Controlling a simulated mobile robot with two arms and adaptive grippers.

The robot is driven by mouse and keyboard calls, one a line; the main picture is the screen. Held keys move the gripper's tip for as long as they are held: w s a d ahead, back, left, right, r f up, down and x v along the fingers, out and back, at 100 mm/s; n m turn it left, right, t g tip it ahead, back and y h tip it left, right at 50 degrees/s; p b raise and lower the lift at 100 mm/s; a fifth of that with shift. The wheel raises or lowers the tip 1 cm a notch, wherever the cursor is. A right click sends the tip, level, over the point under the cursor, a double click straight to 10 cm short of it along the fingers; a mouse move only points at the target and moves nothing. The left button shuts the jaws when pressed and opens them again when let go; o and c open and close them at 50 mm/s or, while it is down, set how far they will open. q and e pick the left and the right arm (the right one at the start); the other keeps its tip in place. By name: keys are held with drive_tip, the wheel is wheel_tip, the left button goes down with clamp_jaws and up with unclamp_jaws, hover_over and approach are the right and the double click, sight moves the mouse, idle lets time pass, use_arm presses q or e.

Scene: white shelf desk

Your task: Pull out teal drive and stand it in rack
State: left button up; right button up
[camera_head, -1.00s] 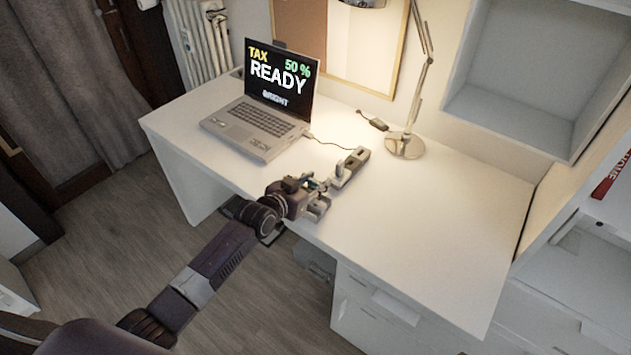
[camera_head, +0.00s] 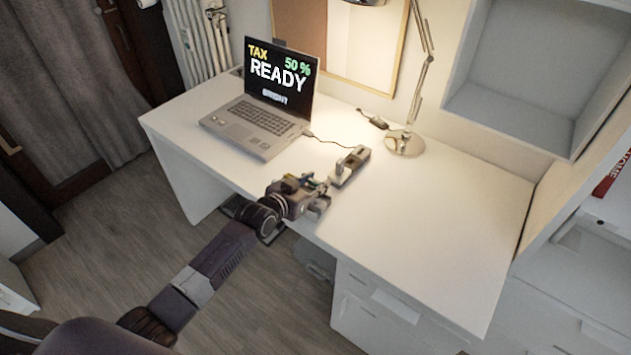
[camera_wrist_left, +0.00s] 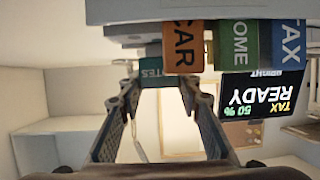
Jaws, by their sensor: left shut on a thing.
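My left gripper (camera_head: 316,195) is over the front part of the desk, beside a long grey block (camera_head: 352,164). In the left wrist view, which is upside down, my left gripper (camera_wrist_left: 155,92) is shut on the teal drive (camera_wrist_left: 151,68); its lettering is partly cut off. Beside it stand an orange drive marked CAR (camera_wrist_left: 183,46), a green one (camera_wrist_left: 239,45) and a blue one marked TAX (camera_wrist_left: 288,42), all meeting a pale grey body (camera_wrist_left: 210,10). In the head view my gripper mostly hides the drives. My right gripper is not in view.
An open laptop (camera_head: 258,125) stands to the left, with a cable on its right side. A lamp base (camera_head: 404,144) is behind the grey block. The desk (camera_head: 430,235) is clear on the right. A shelf box (camera_head: 540,75) hangs above it.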

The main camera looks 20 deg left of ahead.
use_arm(q)
drive_tip(key=shift+f+b, duration=0.75)
drive_tip(key=shift+f, duration=0.4)
drive_tip(key=o, duration=1)
drive_tip(key=shift+s, duration=0.1)
drive_tip(key=shift+f, duration=0.1)
